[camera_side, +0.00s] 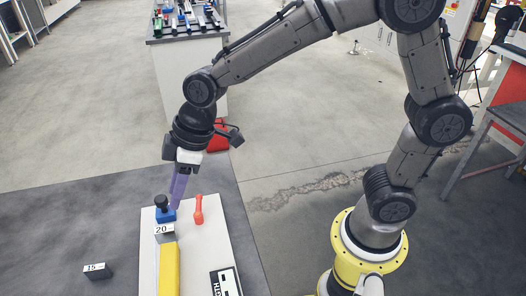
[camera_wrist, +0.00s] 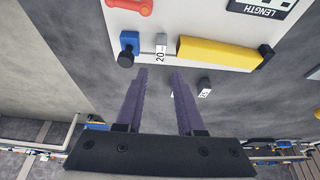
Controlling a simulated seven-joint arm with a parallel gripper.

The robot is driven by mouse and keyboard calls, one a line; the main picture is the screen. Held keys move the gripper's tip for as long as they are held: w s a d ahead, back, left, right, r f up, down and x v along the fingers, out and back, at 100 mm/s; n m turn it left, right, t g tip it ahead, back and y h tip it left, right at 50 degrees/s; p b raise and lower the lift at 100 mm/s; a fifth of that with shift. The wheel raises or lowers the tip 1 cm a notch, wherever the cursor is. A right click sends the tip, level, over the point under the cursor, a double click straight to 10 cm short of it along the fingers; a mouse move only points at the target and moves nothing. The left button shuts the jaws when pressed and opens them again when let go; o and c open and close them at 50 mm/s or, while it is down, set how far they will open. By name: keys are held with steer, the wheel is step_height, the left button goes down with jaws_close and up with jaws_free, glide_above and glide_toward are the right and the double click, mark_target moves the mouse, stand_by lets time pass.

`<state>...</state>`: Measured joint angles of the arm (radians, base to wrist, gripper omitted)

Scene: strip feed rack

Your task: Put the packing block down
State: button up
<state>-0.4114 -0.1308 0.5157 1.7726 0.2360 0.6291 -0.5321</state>
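A small grey block labelled 20 (camera_side: 166,238) sits on the white board (camera_side: 205,250), between a blue piece with a black knob (camera_side: 165,214) and a yellow bar (camera_side: 169,270). In the wrist view the 20 block (camera_wrist: 161,42) lies in line with both. A second, dark block labelled 15 (camera_side: 98,272) stands on the dark surface left of the board; it also shows in the wrist view (camera_wrist: 205,83). My gripper (camera_side: 177,206) points down near the blue piece. In the wrist view its purple fingers (camera_wrist: 159,73) are apart, with nothing seen between them.
A red handle-shaped piece (camera_side: 198,209) stands on the board right of the blue piece. A black-and-white LENGTH label (camera_side: 225,282) is at the board's near right. The dark surface around the 15 block is clear. A bench with tools (camera_side: 185,38) stands farther back.

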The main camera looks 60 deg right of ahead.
steer(key=s+d+r+m+t+h, duration=0.1)
steer(key=s+d+r+m, duration=0.1)
steer(key=s+d+r, duration=0.3)
steer(key=s+d+r+m+t, duration=0.1)
steer(key=s+d+r+m, duration=0.2)
steer(key=s+d, duration=0.35)
steer(key=s+d+f+m+h, duration=0.1)
steer(key=s+d+m+h, duration=0.1)
steer(key=s+d, duration=0.5)
steer(key=shift+s+d+m, duration=0.3)
steer(key=shift+s+m, duration=0.4)
steer(key=shift+m, duration=0.2)
